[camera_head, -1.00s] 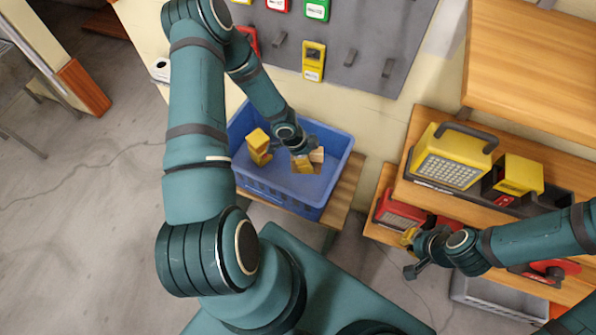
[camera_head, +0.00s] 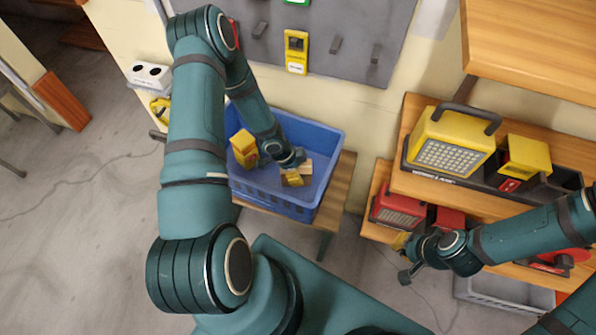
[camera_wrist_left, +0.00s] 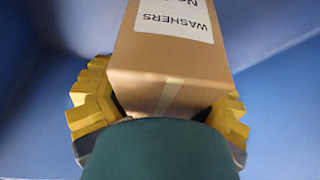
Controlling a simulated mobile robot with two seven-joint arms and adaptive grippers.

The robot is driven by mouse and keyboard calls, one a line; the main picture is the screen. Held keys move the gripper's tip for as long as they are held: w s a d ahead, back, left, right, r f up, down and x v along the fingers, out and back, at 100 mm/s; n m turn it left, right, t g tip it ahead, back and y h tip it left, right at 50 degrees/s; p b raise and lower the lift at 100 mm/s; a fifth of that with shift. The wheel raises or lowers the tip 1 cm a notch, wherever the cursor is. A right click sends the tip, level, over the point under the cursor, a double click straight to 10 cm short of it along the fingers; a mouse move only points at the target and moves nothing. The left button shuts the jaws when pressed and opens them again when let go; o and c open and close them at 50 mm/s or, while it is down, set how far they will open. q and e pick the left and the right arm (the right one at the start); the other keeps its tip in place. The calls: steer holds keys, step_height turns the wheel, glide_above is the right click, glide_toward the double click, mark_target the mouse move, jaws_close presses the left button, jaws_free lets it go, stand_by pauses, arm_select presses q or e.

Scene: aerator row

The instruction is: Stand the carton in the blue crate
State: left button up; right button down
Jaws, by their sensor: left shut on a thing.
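The blue crate (camera_head: 334,165) stands on a wooden bench left of the shelves. My left gripper (camera_head: 294,179) reaches down inside it, with its yellow fingers closed on the tan carton (camera_head: 305,168). In the left wrist view the carton (camera_wrist_left: 168,65) sits between the fingers and shows a white label reading "WASHERS". Blue walls surround it there. The carton's lower end is hidden, so I cannot tell whether it touches the crate floor. My right gripper (camera_head: 403,259) has its fingers apart and looks empty, in front of the lower shelf.
A yellow object (camera_head: 243,146) is in the crate's left part, close to my left arm. Shelves with a yellow lamp (camera_head: 447,143) and a red lamp (camera_head: 397,210) stand at right. A grey tray (camera_head: 503,293) is below. Open floor lies at left.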

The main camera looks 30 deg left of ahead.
arm_select(q)
steer(key=o, duration=1.4)
steer(key=shift+f, duration=0.1)
steer(key=shift+s+a+r+p, duration=0.1)
steer(key=shift+r+p, duration=0.2)
steer(key=shift+r, duration=0.25)
steer(key=p+v, duration=0.9)
steer(key=shift+a+r, duration=0.1)
steer(key=shift+r, duration=0.3)
steer(key=shift+s+a+r+p, duration=0.2)
steer(key=shift+a+r+p, duration=0.05)
steer(key=shift+r+p, duration=0.45)
arm_select(e)
step_height(320, 180, up, 11)
steer(key=w, duration=0.1)
steer(key=shift+w+d+r+t, duration=0.15)
steer(key=shift+w+d+t, duration=0.05)
steer(key=shift+w+t, duration=0.15)
arm_select(q)
steer(key=s+d+r+n, duration=0.3)
steer(key=d+r+n, duration=0.2)
steer(key=d, duration=0.5)
steer(key=s+d+r+n, duration=0.3)
steer(key=d+r+n, duration=0.2)
steer(key=d+n, duration=0.3)
steer(key=shift+s+d+n, duration=0.25)
steer(key=shift+d+n, duration=0.15)
steer(key=shift+d, duration=0.7)
